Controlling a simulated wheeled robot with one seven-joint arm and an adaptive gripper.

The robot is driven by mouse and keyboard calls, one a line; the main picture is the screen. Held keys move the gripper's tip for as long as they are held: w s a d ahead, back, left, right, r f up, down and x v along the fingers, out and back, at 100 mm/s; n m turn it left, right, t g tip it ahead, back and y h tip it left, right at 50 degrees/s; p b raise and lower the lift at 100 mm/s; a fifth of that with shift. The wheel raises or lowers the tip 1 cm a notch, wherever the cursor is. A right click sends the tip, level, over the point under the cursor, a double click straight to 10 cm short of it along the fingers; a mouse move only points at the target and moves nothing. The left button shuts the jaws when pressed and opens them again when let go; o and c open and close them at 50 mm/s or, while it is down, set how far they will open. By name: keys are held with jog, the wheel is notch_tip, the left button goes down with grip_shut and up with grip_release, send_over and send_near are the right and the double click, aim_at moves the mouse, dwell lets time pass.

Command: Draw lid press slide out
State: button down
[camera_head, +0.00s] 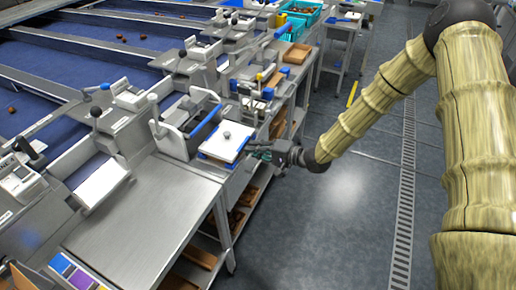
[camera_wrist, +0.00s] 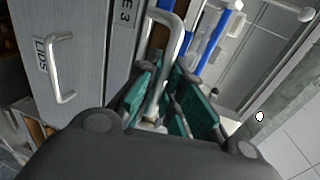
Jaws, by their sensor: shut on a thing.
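The lid press (camera_head: 176,138) stands on the steel bench edge, a grey frame with a raised lever arm. Its slide (camera_head: 217,152) is a white plate with blue edging and a small round pale piece on top, at the bench's right side. My gripper (camera_head: 264,150) is at the slide's right end. In the wrist view, my gripper's dark green fingers (camera_wrist: 168,100) are shut on a metal bar handle (camera_wrist: 172,40). Blue rails (camera_wrist: 208,38) show just beyond it. The fingers partly hide the handle's lower end.
A grey drawer front (camera_wrist: 90,50) marked "LIDS" has its own handle (camera_wrist: 62,70) left of my gripper. Steel bench top (camera_head: 150,215) lies nearer. More stations and teal crates (camera_head: 300,10) stand farther back. The floor (camera_head: 320,215) right of the bench is clear.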

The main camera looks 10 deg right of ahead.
jog(key=shift+s+d+f, duration=0.1)
jog(key=shift+f, duration=0.05)
jog(key=c, duration=1.6)
grip_release()
jog(key=shift+d, duration=0.15)
jog(key=shift+c, duration=0.2)
jog(key=shift+o, duration=0.4)
jog(key=shift+s+d, duration=0.1)
jog(key=shift+a, duration=0.2)
jog(key=v, duration=1.2)
jog(key=shift+d, duration=0.1)
